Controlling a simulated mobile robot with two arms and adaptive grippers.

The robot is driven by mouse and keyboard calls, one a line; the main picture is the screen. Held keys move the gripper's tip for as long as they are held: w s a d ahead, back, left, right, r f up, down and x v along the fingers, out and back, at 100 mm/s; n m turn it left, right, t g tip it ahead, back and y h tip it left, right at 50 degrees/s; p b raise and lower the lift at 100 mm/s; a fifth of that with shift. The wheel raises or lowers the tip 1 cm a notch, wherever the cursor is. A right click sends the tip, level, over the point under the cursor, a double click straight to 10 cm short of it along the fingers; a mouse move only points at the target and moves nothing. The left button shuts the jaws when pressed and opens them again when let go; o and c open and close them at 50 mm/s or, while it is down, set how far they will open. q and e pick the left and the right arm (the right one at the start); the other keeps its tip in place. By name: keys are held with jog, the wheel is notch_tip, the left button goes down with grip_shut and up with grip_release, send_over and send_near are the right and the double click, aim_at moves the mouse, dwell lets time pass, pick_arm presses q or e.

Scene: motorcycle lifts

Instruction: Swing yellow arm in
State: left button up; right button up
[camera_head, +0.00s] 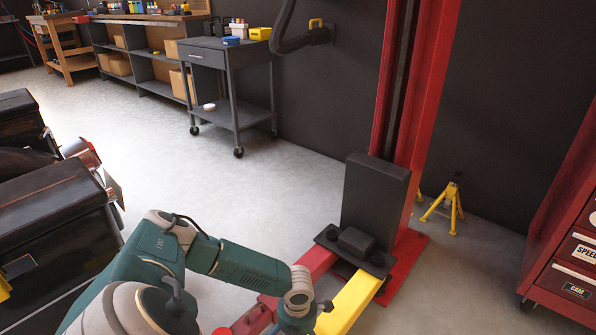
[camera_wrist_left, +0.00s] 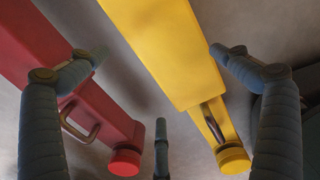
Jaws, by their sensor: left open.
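The yellow arm (camera_head: 350,304) reaches from the base of the red lift post toward the bottom edge of the head view. In the left wrist view the yellow arm (camera_wrist_left: 160,45) runs down between my spread fingers, ending in a narrower part with a dark handle (camera_wrist_left: 213,125) and a round yellow pad (camera_wrist_left: 233,160). My left gripper (camera_wrist_left: 158,55) is open, its fingers on either side of the yellow arm; contact cannot be told. In the head view my left gripper (camera_head: 312,314) is beside the yellow arm, mostly hidden by my wrist. My right gripper is not in view.
A red lift arm (camera_wrist_left: 100,110) lies left of the yellow one. The red post (camera_head: 425,90) rises behind, with a black carriage (camera_head: 375,205). A yellow jack stand (camera_head: 444,207) and red tool cabinet (camera_head: 570,255) are right. Open floor (camera_head: 240,185) lies behind my arm.

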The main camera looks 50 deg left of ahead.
pick_arm(q)
jog(key=r, duration=0.6)
jog(key=shift+d+r, duration=0.3)
